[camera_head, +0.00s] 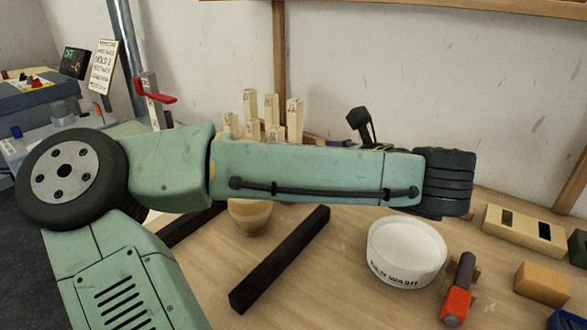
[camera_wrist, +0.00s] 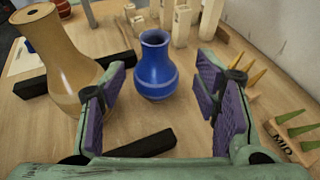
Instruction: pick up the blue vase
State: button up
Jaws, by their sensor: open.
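The blue vase (camera_wrist: 156,68) stands upright on the wooden table in the wrist view, with a lighter band around its body. My gripper (camera_wrist: 160,100) is open, its two purple-padded fingers apart on the left and right of the picture. The vase shows in the gap between them, a little beyond the fingertips, and nothing is held. In the head view my green arm reaches across the picture. The blue vase is mostly or wholly hidden behind it there, and the fingers cannot be seen.
A tall tan vase (camera_wrist: 62,52) stands close left of the blue vase. Dark bars (camera_head: 280,260) lie on the table. Pale wooden blocks (camera_head: 270,115) stand behind. A white wash bowl (camera_head: 405,252) and a red-and-black tool (camera_head: 458,290) lie at the right.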

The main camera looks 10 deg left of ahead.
jog(key=x, duration=0.3)
jog(key=p+x, duration=0.1)
jog(key=x, duration=0.2)
jog(key=p+x, duration=0.1)
jog(key=x, duration=0.2)
jog(key=shift+s+a, duration=0.2)
jog(key=shift+a, duration=0.25)
jog(key=shift+w+a+f, duration=0.2)
jog(key=shift+w, duration=0.1)
grip_shut()
dwell(0.5)
